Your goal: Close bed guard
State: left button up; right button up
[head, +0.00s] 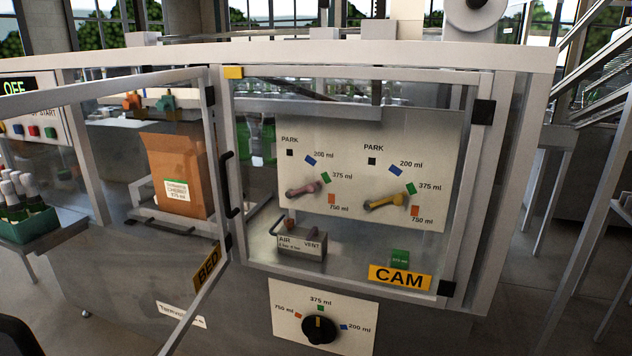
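The bed guard (218,160) is a clear panel in a metal frame with a yellow BED label (207,267). It stands open, swung out towards me from black hinges on the post left of the CAM guard. Its near part runs out of the picture at the left and bottom, so its free edge and any handle are hidden. The CAM guard (468,190), with a yellow CAM label (400,277) and a black handle (228,185) at its left edge, appears closed. Neither of my grippers is in view.
Through the bed guard show a brown carton (178,175) and a green crate of bottles (28,225). A black selector knob (319,328) sits below. A dark shape fills the bottom left corner.

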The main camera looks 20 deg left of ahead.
aim_at(17, 338)
jog(key=u, duration=1.3)
